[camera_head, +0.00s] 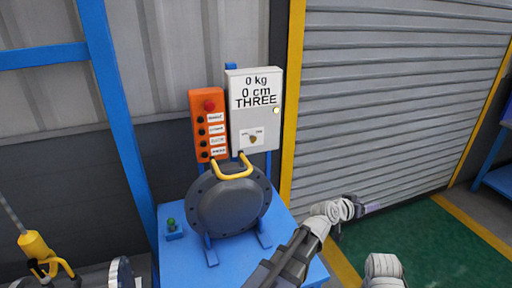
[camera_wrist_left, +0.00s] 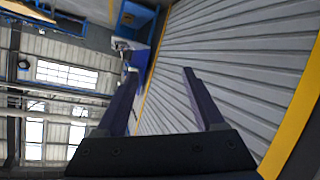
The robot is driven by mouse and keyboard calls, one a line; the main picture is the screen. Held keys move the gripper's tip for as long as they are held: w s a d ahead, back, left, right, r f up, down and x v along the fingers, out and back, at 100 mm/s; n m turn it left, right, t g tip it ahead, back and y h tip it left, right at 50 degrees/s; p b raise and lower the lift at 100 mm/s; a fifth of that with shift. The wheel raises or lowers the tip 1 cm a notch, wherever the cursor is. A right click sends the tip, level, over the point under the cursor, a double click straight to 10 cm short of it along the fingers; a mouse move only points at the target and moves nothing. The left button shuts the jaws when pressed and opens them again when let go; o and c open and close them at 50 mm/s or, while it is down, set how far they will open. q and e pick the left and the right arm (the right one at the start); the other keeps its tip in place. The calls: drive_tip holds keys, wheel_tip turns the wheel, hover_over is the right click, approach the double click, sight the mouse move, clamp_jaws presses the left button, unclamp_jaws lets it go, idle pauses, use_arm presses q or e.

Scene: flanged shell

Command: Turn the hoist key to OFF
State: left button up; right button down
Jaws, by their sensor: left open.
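The hoist key (camera_head: 253,139) is a small brownish knob on a white label, low on the front of a light grey control box (camera_head: 255,115). The label's lettering and the key's exact angle are too small to read. The box displays "0 kg", "0 cm" and "THREE". My left gripper (camera_head: 372,207) is open and empty, right of the box and lower in the picture, pointing right and well apart from the key. In the left wrist view its two fingers (camera_wrist_left: 160,72) stand apart with nothing between them. My right gripper is not seen.
An orange button panel (camera_head: 207,125) with a red button hangs left of the box. A dark round flanged shell (camera_head: 228,207) with a yellow handle (camera_head: 236,200) stands below on a blue bench (camera_head: 283,225). A yellow post (camera_head: 293,80) and roller shutter (camera_head: 400,90) are right.

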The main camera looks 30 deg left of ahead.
use_arm(q)
drive_tip(key=w+a+r+n+t+y, duration=0.2)
drive_tip(key=w+a+r+n+t, duration=0.1)
drive_tip(key=a, duration=0.3)
drive_tip(key=w+a+r+n+t+y, duration=0.2)
drive_tip(key=w+a+r, duration=0.1)
drive_tip(key=w+a, duration=0.15)
drive_tip(key=n+g+y+b, duration=0.2)
drive_tip(key=n+g+y, duration=0.4)
drive_tip(key=n+y, duration=0.95)
approach(253, 139)
drive_tip(key=shift+m, duration=0.55)
drive_tip(key=x, duration=0.6)
drive_tip(key=shift+w+a+f, duration=0.1)
drive_tip(key=shift+w+a, duration=0.15)
drive_tip(key=shift+c, duration=0.2)
clamp_jaws()
